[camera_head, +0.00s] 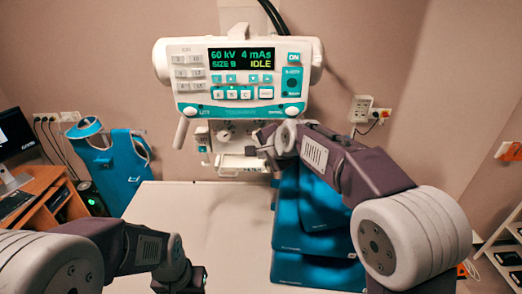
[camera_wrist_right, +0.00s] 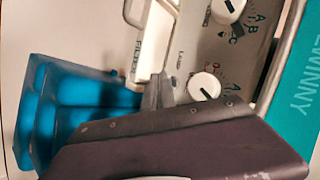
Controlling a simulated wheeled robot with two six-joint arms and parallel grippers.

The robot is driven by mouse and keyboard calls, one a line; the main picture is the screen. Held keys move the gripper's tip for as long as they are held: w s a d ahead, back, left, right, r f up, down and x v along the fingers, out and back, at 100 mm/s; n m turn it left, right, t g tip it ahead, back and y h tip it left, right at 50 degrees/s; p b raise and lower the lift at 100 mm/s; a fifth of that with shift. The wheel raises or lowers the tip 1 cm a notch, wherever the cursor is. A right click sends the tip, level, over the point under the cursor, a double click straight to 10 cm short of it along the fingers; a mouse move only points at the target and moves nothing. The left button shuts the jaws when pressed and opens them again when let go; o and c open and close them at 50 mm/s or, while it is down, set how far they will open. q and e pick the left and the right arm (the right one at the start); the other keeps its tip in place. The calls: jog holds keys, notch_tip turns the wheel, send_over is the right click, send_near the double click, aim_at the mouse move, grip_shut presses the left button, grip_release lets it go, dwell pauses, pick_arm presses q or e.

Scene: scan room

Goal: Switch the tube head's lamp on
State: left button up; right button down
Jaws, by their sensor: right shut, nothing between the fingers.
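The tube head (camera_head: 240,48) hangs at the top middle of the head view. Its display reads 60 kV, 4 mAs, SIZE B, IDLE. A lower panel with knobs sits beneath it, partly hidden by my right arm. In the right wrist view, a white knob with a dark pointer line (camera_wrist_right: 205,86) lies close to my right gripper (camera_wrist_right: 160,92). A second knob (camera_wrist_right: 228,10), marked A, B, C, is above it. My right gripper is shut and empty; contact with the knob is unclear. My left gripper (camera_head: 197,279) is low in the head view, its fingers unclear.
A pale table (camera_head: 190,215) lies below the tube head. Blue plates (camera_head: 315,270) stand at its right, under my right arm. A blue apron (camera_head: 115,165) hangs at the left, near a wooden desk (camera_head: 40,185). A shelf stands at the far right.

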jog(key=shift+w, duration=0.1)
dwell(0.5)
jog(key=shift+w+p, duration=0.4)
jog(key=shift+s, duration=0.4)
jog(key=s+b, duration=0.3)
jog(key=s, duration=0.3)
